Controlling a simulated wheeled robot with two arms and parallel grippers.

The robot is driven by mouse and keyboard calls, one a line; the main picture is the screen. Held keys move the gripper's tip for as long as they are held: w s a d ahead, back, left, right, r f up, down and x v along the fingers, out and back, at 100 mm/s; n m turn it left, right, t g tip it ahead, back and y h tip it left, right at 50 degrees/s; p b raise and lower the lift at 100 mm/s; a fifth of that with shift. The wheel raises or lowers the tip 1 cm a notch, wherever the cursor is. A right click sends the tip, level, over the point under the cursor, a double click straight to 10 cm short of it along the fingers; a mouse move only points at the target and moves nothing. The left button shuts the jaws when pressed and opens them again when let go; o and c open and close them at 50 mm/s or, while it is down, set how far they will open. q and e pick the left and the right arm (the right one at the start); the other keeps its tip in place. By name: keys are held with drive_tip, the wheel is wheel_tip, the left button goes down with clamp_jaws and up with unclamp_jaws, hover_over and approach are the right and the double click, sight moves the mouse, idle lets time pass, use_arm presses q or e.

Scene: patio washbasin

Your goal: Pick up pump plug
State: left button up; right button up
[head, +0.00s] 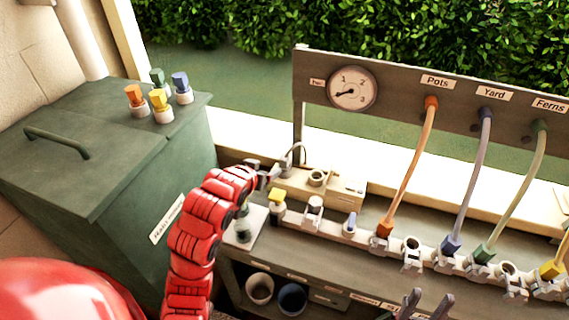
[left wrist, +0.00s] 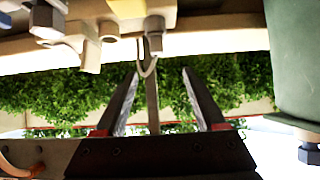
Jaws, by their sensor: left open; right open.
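What looks like the pump plug, a small grey piece with a thin looped cable (head: 298,148), is by the back left of the cream block (head: 350,188). My left gripper (head: 268,170) is close to its left side, partly hidden by my red arm. In the left wrist view, a grey piece with a hanging loop (left wrist: 153,28) lies just beyond and between the two spread fingertips (left wrist: 162,72). The left gripper is open and nothing is held. My right gripper (head: 427,298) is open and empty at the bottom edge of the head view.
A row of white valves with coloured connectors (head: 384,230) runs along the bench. Orange, blue and green hoses (head: 410,165) hang from the grey panel (head: 330,65) with a gauge (head: 351,88). A green bin (head: 105,150) with several coloured caps stands left. Cups (head: 260,288) sit below.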

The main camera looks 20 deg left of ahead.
sight(283, 161)
use_arm(q)
drive_tip(key=p+x, duration=0.4)
drive_tip(key=x, duration=0.8)
drive_tip(key=shift+w+d+f+p, duration=0.2)
drive_tip(key=shift+w+p, duration=0.3)
drive_tip(key=shift+d+p+x, duration=0.2)
drive_tip(key=shift+p+x, duration=0.65)
drive_tip(key=shift+x, duration=1.25)
clamp_jaws()
